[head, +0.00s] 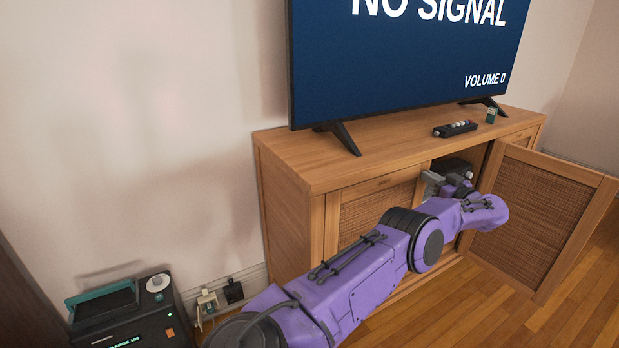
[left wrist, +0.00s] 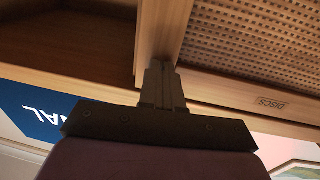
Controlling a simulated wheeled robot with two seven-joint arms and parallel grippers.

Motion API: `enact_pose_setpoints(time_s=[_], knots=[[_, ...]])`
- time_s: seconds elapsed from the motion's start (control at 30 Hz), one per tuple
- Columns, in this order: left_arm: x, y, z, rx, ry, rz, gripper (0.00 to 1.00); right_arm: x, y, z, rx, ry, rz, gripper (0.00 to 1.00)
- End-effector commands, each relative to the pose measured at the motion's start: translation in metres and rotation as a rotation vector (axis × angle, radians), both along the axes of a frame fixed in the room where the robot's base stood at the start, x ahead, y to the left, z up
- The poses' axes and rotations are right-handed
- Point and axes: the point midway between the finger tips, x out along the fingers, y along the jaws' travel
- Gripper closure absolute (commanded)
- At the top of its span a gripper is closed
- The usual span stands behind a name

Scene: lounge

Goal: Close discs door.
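The discs door (head: 380,210) is the left woven-panel door of the wooden cabinet under the television. It sits almost in line with the cabinet front; I cannot tell whether a small gap is left. In the left wrist view, its woven panel (left wrist: 250,50) and its upside-down DISCS label (left wrist: 271,103) show at the right. My left gripper (head: 432,184) is at the door's free edge, beside the open compartment. Its fingers (left wrist: 163,82) look shut together and empty, close to the door's frame; contact is unclear. My right gripper is out of view.
The cabinet's right door (head: 535,212) stands wide open, to the right of my left arm. A television (head: 405,60) and a remote (head: 455,129) are on the cabinet top (head: 300,160). A dark device (head: 135,315) stands on the floor at lower left.

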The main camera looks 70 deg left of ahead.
Motion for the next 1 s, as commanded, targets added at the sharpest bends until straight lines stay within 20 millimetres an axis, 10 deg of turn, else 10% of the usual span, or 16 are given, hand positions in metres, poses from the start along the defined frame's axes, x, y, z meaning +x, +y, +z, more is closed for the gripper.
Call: enact_pose_setpoints(time_s=[0.63,0.83,1.0], knots=[[-0.009,0.011,0.011,0.014,-0.003,0.014,1.00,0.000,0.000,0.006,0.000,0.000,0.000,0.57],[-0.004,-0.032,0.015,0.012,0.005,0.010,1.00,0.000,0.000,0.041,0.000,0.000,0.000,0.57],[0.007,-0.083,0.004,0.010,0.003,0.007,1.00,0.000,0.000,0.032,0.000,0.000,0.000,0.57]])
